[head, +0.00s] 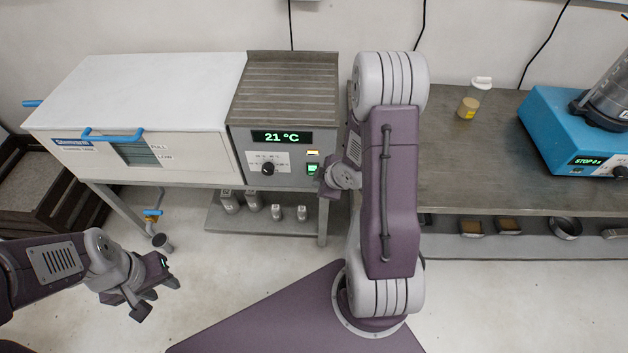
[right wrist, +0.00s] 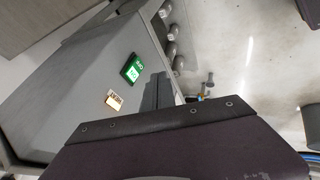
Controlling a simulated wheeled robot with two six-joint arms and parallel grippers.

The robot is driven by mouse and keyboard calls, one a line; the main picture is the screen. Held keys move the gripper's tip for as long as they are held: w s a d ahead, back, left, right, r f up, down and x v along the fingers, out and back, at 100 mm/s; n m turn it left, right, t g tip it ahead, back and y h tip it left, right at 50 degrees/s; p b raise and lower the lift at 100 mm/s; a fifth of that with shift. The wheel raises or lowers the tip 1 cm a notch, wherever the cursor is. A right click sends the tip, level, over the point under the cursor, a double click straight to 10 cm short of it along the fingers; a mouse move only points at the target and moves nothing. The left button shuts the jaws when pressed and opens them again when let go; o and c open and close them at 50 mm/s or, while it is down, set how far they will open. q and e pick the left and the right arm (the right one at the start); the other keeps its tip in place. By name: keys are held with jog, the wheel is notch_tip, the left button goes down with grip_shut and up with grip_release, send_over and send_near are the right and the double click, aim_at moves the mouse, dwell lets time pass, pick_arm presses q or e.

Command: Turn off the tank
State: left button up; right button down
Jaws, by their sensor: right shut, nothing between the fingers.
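The tank (head: 150,100) is a white bath with a closed lid and blue handles at the left. Its grey control unit (head: 240,150) has a display (head: 282,137) reading 21 °C, a black knob (head: 268,168), an orange-lit indicator (head: 313,153) and a green-lit switch (head: 312,169). The switch (right wrist: 132,69) and indicator (right wrist: 114,100) also show lit in the right wrist view. My right gripper (head: 322,183) is shut and empty beside the switch, at the panel's right edge; contact cannot be told. My left gripper (head: 152,296) is open and empty, low in front of the tank.
A drain tap with a blue handle (head: 153,212) hangs below the tank. Several metal weights (head: 253,201) stand on the lower shelf. A jar (head: 474,98) and a blue device (head: 560,130) stand on the right bench (head: 460,170). Clear floor lies in front of the tank.

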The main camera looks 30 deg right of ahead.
aim_at(310, 172)
jog(key=w+d+f, duration=0.2)
jog(key=w+f, duration=0.2)
jog(key=w, duration=0.2)
jog(key=shift+f, duration=0.15)
jog(key=shift+w+f, duration=0.1)
jog(key=shift+w, duration=0.05)
dwell(0.3)
jog(key=shift+r+p, duration=0.9)
jog(key=shift+d, duration=0.1)
